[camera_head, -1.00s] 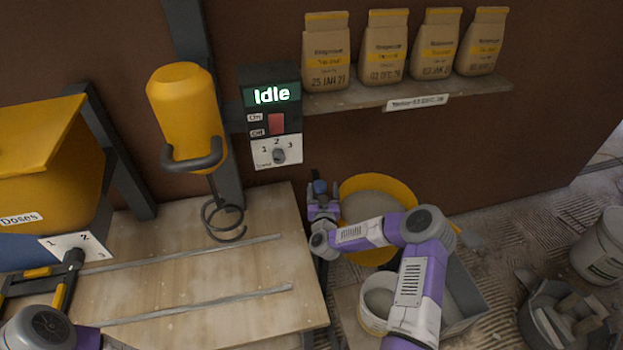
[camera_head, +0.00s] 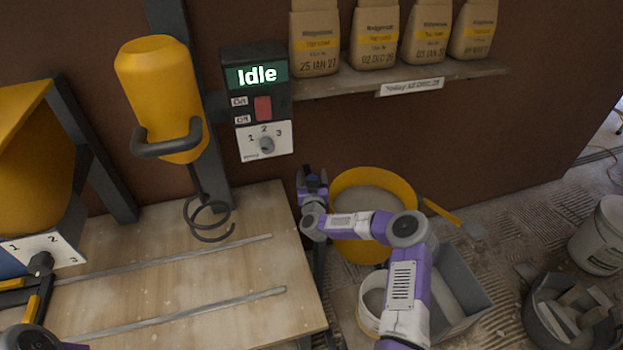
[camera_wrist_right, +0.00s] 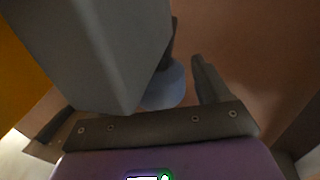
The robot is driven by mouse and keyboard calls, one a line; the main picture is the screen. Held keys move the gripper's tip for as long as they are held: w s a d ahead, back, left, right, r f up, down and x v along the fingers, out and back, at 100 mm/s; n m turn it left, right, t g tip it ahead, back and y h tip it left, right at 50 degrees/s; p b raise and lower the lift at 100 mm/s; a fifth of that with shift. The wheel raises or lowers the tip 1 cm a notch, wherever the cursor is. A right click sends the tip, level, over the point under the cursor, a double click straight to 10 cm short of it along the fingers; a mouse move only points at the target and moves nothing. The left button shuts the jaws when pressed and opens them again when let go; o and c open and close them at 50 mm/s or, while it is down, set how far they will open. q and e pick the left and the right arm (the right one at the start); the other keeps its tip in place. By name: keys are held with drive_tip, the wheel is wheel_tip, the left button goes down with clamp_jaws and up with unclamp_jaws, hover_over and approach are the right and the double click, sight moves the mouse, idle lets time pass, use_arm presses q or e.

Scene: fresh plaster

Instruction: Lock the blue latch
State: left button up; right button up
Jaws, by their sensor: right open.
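The blue latch (camera_wrist_right: 166,88) shows in the right wrist view as a rounded blue end, partly hidden behind a large grey block at the left. My right gripper (camera_head: 312,180) is open beside the workbench's right edge, just left of the yellow tub in the head view. In the wrist view one dark finger (camera_wrist_right: 207,80) stands right of the blue end; the other is largely hidden by the grey block. I cannot tell whether the fingers touch the latch. In the head view the gripper largely covers the latch.
The yellow tub (camera_head: 375,182) and a white bucket (camera_head: 371,310) stand by my right arm. A wooden workbench (camera_head: 170,285) lies left, under the yellow mixer (camera_head: 160,90). The control box (camera_head: 258,105) reads "Idle". Paper bags (camera_head: 375,35) stand on the shelf above.

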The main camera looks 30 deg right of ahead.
drive_tip(key=shift+w+d, duration=0.2)
drive_tip(key=shift+w, duration=0.15)
drive_tip(key=shift+c, duration=0.2)
clamp_jaws()
